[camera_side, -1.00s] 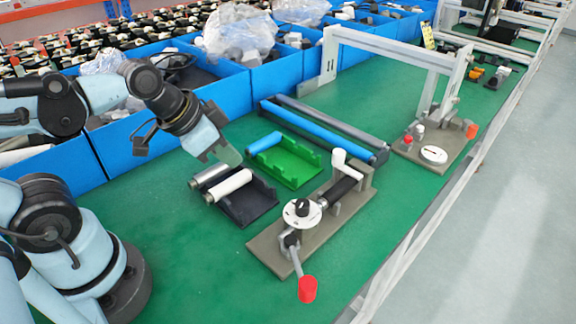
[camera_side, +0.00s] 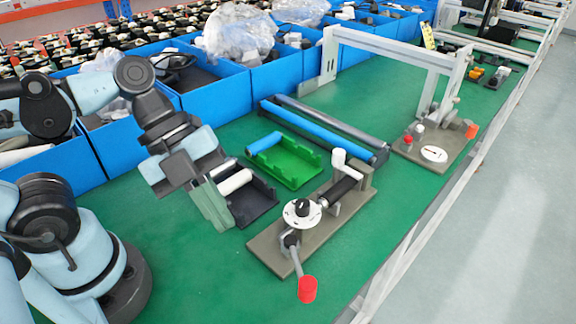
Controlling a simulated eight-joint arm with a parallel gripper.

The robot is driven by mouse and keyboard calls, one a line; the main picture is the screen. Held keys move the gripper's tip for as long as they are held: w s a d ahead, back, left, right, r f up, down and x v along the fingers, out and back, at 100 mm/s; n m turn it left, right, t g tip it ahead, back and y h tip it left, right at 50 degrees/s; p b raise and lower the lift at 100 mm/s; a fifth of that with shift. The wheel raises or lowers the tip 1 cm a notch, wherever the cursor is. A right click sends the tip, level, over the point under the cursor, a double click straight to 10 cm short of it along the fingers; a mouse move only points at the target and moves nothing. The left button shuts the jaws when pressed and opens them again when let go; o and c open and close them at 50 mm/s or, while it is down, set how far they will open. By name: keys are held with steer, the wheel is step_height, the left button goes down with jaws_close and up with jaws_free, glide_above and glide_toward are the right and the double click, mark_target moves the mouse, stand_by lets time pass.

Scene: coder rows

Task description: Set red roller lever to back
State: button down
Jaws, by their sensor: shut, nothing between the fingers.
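The near fixture (camera_side: 268,248) is a grey-brown plate on the green table. It carries a white dial with a black knob (camera_side: 302,208), a black roller and a white handle (camera_side: 341,158). A lever with a red end (camera_side: 307,289) sticks out from its near end, toward the front of the picture. My gripper (camera_side: 218,216) points down, left of this fixture and apart from it. Its fingers look shut and empty, in front of the black tray (camera_side: 252,207), and they hide part of that tray. A second red-tipped lever (camera_side: 471,131) is on the far fixture (camera_side: 440,168).
The black tray holds a white roller (camera_side: 235,182). A green tray (camera_side: 298,169) with a blue roller stands behind it, with a rack of long rollers (camera_side: 325,130) beyond. Blue bins (camera_side: 215,86) line the back.

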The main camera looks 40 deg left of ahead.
mark_target(297, 263)
steer(key=shift+s+d+r+m, duration=0.15)
steer(key=shift+s+d+m, duration=0.1)
steer(key=shift+m, duration=0.3)
steer(key=shift+s+d+r+m, duration=0.15)
steer(key=shift+s+m, duration=0.1)
steer(key=shift+m, duration=0.3)
steer(key=shift+f, duration=0.15)
steer(key=w+d+f, duration=0.3)
steer(key=d+f, duration=0.4)
steer(key=d, duration=0.2)
steer(key=shift+f, duration=0.4)
steer(key=shift+w+n, duration=0.15)
steer(key=shift+n, duration=0.15)
